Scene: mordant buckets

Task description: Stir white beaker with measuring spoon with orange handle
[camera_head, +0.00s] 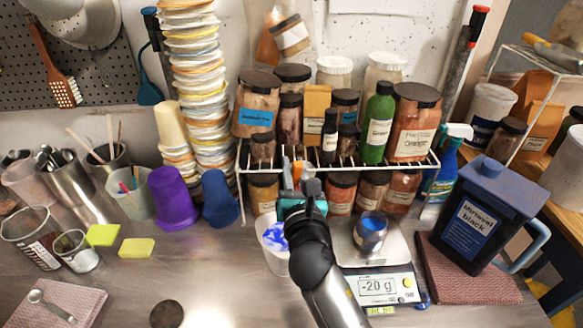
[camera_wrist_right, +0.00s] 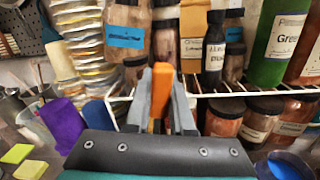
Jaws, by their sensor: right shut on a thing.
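My right gripper (camera_head: 299,186) is shut on the orange handle of the measuring spoon (camera_wrist_right: 158,84), in front of the wire rack. The handle stands between the two grey fingers in the right wrist view. The spoon's bowl is hidden in both views. The white beaker (camera_head: 275,262) stands on the table just left of my right arm, with blue colour inside its top. My right arm hides part of its right side. The beaker cannot be made out in the right wrist view. My left gripper is in neither view.
A wire rack (camera_head: 240,176) with several jars stands behind. A digital scale (camera_head: 348,262) bearing a small blue-topped container (camera_head: 370,232) is to the right. Purple (camera_head: 172,198) and blue (camera_head: 219,198) cups stand left. The table's front left middle is mostly clear.

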